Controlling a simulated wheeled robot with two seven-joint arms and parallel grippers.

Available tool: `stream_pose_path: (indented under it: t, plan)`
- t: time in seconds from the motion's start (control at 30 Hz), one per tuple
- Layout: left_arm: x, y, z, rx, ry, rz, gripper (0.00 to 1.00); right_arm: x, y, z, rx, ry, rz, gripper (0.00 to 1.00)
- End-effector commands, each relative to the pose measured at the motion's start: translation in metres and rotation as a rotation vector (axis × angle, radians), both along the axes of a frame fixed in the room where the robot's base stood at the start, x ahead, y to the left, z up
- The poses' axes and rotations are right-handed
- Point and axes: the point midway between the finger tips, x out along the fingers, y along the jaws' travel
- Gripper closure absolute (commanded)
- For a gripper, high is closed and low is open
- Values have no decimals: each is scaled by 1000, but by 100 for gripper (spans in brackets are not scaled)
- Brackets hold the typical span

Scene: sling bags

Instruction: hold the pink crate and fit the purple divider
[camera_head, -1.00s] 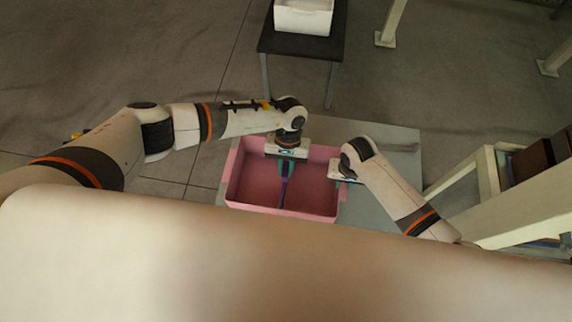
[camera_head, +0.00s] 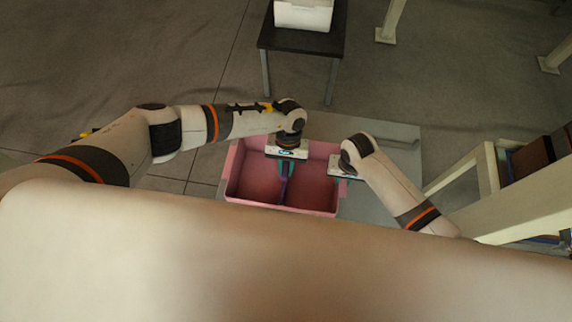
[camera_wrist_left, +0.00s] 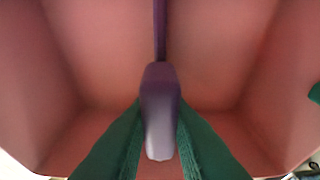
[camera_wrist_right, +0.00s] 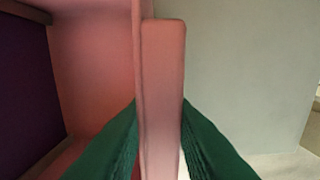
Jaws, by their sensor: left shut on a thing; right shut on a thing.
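The pink crate (camera_head: 258,184) stands on a grey table, open side up. The purple divider (camera_head: 283,190) is upright inside it, about mid-width, splitting it into a left and a right part. My left gripper (camera_head: 287,168) is over the crate, shut on the divider's top edge; the left wrist view shows the green fingers on both sides of the divider's tab (camera_wrist_left: 160,112). My right gripper (camera_head: 343,180) is shut on the crate's right wall, and the right wrist view shows that wall (camera_wrist_right: 162,90) between its fingers. Whether the divider touches the crate floor cannot be told.
The grey table (camera_head: 385,195) has free room right of the crate. A dark stand (camera_head: 300,42) with a white bin (camera_head: 303,14) is at the back. A pale frame with shelves (camera_head: 500,180) stands at the right.

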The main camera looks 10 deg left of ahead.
Motion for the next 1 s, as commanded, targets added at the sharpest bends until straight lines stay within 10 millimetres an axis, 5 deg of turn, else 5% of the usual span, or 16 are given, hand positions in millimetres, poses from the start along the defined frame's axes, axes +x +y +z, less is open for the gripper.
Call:
stream_pose_path:
  t: [0.17,0.2,0.37,0.73,1.0]
  plan:
    - [0,-1,-4,-1,0,0,100,0,0,0,0,0,0,100]
    - [0,0,-4,-1,-1,0,81,0,0,0,0,0,0,100]
    - [0,0,-4,-1,-1,0,57,0,0,0,0,0,0,100]
    - [3,0,3,0,-3,-1,57,0,0,0,0,0,0,100]
    - [19,0,52,-2,-5,-2,57,0,0,0,0,0,0,100]
